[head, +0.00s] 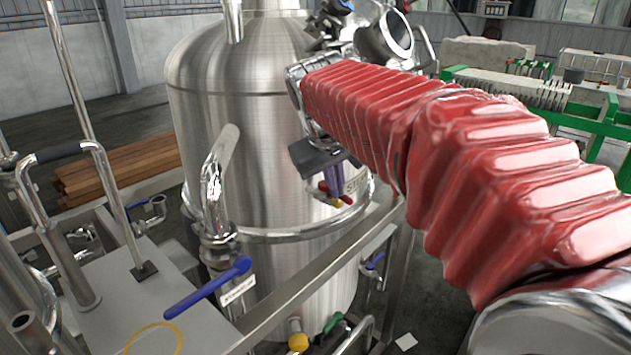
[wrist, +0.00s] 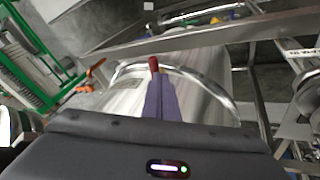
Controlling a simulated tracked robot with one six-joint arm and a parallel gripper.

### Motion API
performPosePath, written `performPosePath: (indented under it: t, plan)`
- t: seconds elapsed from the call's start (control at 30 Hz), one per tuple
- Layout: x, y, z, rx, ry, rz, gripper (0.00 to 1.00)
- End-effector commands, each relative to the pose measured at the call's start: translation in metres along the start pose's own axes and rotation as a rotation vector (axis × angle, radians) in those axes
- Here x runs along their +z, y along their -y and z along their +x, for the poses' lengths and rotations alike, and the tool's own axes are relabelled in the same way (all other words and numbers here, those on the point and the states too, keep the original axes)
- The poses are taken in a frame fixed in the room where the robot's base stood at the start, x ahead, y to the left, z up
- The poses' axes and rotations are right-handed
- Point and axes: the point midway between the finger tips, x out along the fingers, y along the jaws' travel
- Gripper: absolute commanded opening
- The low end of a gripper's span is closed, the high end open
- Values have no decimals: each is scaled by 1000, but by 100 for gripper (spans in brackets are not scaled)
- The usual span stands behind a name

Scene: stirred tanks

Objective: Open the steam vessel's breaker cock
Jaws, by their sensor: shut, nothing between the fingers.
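The steel steam vessel (head: 255,130) stands in the middle of the head view, with a sign (head: 354,186) on its side partly behind my gripper. My gripper (head: 334,196) hangs in front of the vessel, its purple fingers together and pointing down. In the wrist view the shut fingers (wrist: 154,95) point at the vessel's side, with a red tip or part at their end. An orange-red lever (wrist: 96,72) shows left of them, apart from them. I cannot tell which handle is the breaker cock.
A blue-handled valve (head: 210,288) with a white label sits on pipework in front left. A yellow knob (head: 298,342) and a green handle (head: 333,322) are low by the vessel. A steel rail (head: 305,280) runs before it. A green-framed press (head: 590,125) stands at right.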

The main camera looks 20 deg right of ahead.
Motion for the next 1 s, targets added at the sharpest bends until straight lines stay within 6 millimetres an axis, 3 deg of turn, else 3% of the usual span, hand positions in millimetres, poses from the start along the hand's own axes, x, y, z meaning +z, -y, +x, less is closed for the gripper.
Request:
performPosePath:
  t: [0.67,1.0]
  plan:
    - [-6,8,-3,0,-2,0,0]
    - [-10,31,-33,0,-3,1,0]
